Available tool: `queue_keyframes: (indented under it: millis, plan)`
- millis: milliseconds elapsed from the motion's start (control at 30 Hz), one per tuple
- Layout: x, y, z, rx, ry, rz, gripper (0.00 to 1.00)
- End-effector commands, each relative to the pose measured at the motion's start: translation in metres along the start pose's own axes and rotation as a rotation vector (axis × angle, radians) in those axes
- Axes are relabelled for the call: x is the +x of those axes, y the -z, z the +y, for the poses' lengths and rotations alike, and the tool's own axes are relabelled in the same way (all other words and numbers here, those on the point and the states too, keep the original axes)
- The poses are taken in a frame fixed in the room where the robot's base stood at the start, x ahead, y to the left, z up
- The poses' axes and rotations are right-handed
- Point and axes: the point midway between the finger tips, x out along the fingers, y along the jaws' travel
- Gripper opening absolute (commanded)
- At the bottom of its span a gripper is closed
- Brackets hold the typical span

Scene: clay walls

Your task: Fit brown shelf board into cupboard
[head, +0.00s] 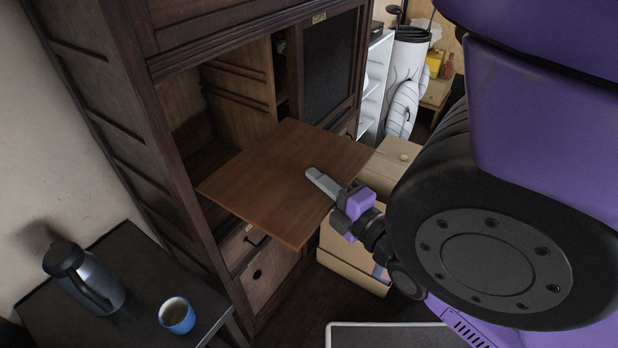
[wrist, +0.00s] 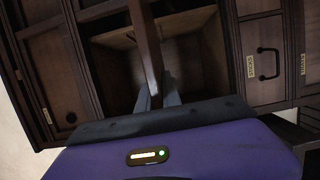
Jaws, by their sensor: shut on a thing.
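The brown shelf board (head: 285,180) is held roughly level in front of the cupboard's open bay, its far left part at the opening. In the wrist view the board (wrist: 145,45) shows edge-on, pointing toward the bay. My gripper (head: 322,183) is shut on the board's near right edge, one grey finger lying on top. In the wrist view the gripper (wrist: 157,100) has its fingers on both sides of the board. The board hides the lower bay. I cannot tell whether the board touches the rails.
A dark side table (head: 135,285) at lower left bears a dark jug (head: 85,277) and a blue cup (head: 177,315). Drawers (head: 268,270) lie below the bay. Cardboard boxes (head: 350,250) stand right of the cupboard, under the board and gripper. A white shelf unit (head: 376,80) stands behind.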

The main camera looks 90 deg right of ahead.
Motion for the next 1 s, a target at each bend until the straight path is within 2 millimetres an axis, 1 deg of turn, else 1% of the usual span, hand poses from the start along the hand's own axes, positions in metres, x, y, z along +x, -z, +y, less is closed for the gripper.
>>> queue_keyframes:
  millis: [300, 500, 867, 1000]
  plan:
    - [-0.022, -0.007, 0.000, -0.003, 0.000, 0.000, 0.00]
    - [-0.034, -0.011, 0.001, -0.002, -0.002, 0.000, 0.00]
    - [-0.036, -0.011, 0.003, -0.001, -0.006, 0.001, 0.00]
    - [-0.030, -0.009, 0.006, 0.001, -0.007, 0.002, 0.00]
